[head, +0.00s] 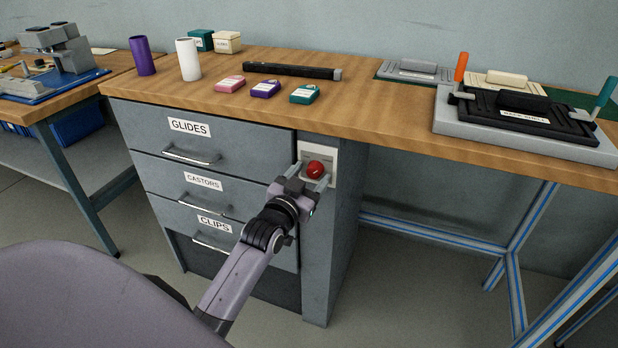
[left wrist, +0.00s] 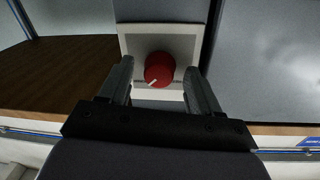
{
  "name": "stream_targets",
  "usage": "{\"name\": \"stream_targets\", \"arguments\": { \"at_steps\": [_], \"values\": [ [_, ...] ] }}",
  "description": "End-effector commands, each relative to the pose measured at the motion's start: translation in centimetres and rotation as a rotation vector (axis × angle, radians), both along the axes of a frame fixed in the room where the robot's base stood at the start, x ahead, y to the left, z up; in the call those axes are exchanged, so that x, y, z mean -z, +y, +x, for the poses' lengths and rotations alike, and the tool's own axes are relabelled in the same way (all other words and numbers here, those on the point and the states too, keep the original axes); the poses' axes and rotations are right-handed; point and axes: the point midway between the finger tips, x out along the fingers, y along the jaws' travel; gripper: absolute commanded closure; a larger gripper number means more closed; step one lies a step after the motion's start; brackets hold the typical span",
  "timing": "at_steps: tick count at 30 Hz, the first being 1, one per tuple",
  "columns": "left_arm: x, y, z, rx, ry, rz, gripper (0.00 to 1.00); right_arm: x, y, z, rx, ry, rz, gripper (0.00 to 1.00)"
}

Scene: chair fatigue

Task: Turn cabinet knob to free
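The red cabinet knob (head: 315,169) sits on a pale square plate (head: 333,157) on the narrow grey panel right of the drawers. In the left wrist view the knob (left wrist: 159,69) is round with a white pointer line toward its lower left. My left gripper (head: 312,178) is open, its two fingers (left wrist: 162,85) pointing at the plate on either side of the knob, with gaps between fingers and knob. The lettering on the plate is too small to read. My right gripper is in neither view.
The drawers labelled GLIDES (head: 190,127), CASTORS (head: 202,182) and CLIPS (head: 214,223) are left of the knob panel. The wooden bench top (head: 390,115) is above, holding small boxes, cups and a black bar (head: 292,71). A grey-purple chair back (head: 80,300) is at lower left.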

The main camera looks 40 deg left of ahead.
Motion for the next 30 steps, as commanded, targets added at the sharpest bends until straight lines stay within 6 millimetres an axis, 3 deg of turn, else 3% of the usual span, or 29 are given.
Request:
{"name": "stream_targets", "arguments": {
  "at_steps": [1,5,17,30],
  "values": [
    [0.0,0.0,0.0,0.0,0.0,0.0,0.5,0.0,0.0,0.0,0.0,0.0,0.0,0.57],
    [0.0,0.0,0.0,0.0,0.0,0.0,0.92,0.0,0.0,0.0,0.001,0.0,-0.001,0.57],
    [0.0,0.0,0.0,0.0,-0.011,-0.054,0.93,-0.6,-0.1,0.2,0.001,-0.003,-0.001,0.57],
    [-0.1,-0.1,0.0,0.0,-0.09,-0.386,0.93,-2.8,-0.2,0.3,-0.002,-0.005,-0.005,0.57]
  ]
}}
